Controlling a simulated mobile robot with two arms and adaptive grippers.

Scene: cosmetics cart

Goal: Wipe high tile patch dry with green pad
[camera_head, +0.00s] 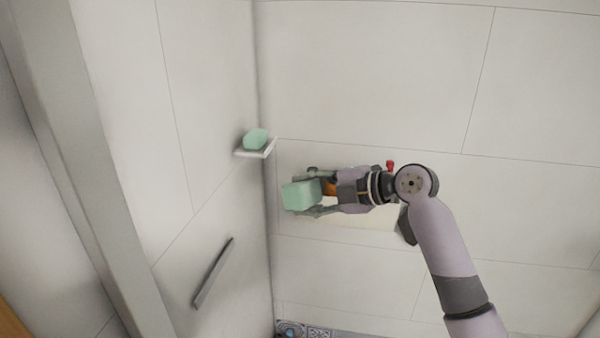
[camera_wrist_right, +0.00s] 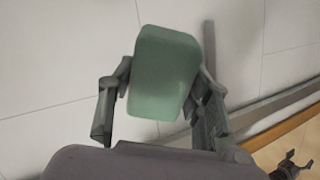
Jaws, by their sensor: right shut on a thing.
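The green pad (camera_head: 297,195) is a pale green block in front of the back tile wall. My right gripper (camera_head: 308,195) is shut on it, with one finger on each side. The pad (camera_wrist_right: 165,75) also shows large between the fingers in the right wrist view. A paler, cream patch (camera_head: 365,214) shows on the back wall just below my gripper, partly hidden by the arm. I cannot tell whether the pad touches the wall. My left gripper (camera_wrist_right: 290,166) shows small at the lower right of the wrist view, its fingers apart and empty.
A white corner shelf (camera_head: 267,150) holds a green block (camera_head: 256,138), to the upper left of my right gripper. A grey bar (camera_head: 212,274) is on the left wall. A grey upright frame (camera_head: 75,150) stands at the left. The back wall above is bare.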

